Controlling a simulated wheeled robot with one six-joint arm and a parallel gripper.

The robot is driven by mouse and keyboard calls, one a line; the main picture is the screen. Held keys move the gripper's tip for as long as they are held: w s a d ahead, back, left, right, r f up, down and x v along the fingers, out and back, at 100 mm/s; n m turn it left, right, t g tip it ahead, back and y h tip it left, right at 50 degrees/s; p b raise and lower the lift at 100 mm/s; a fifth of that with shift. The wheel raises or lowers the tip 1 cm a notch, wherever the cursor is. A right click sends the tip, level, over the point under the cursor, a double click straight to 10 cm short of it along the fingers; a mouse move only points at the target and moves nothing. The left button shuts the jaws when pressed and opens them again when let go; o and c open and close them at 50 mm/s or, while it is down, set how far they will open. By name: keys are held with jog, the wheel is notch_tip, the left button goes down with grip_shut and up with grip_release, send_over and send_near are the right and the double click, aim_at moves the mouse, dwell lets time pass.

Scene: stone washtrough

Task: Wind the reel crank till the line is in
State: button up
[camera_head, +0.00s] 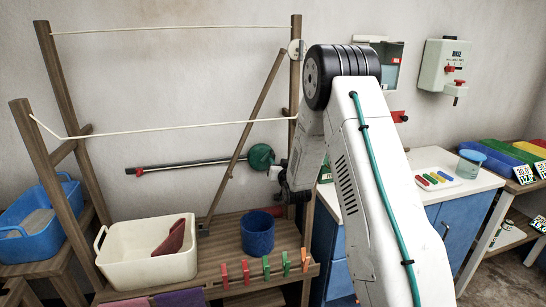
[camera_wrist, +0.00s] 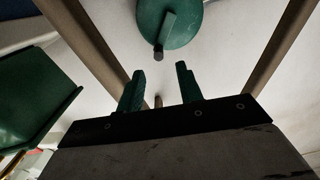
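The green round reel (camera_head: 261,157) hangs at the wall behind the wooden frame, beside its right post. In the wrist view the reel (camera_wrist: 185,22) fills the top middle, with a grey crank arm (camera_wrist: 168,28) ending in a dark knob (camera_wrist: 158,54) that points toward me. My gripper (camera_wrist: 160,86) is open, its two green fingers apart with nothing between them. The knob lies beyond the fingertips, a little left of the middle of the gap. A pale line (camera_head: 165,130) runs between the frame's posts, sagging slightly; another line (camera_head: 170,29) runs above it.
Wooden posts (camera_wrist: 92,50) flank the reel in the wrist view. A slanted wooden stick (camera_head: 243,140) leans near the reel. Below stand a cream tub (camera_head: 135,265), a blue pot (camera_head: 257,235) and several clothespegs (camera_head: 266,268). A blue cabinet (camera_head: 325,240) stands right.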

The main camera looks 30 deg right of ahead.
aim_at(274, 156)
jog(key=x, duration=0.8)
jog(key=shift+f, duration=0.1)
jog(key=shift+s, duration=0.1)
grip_shut()
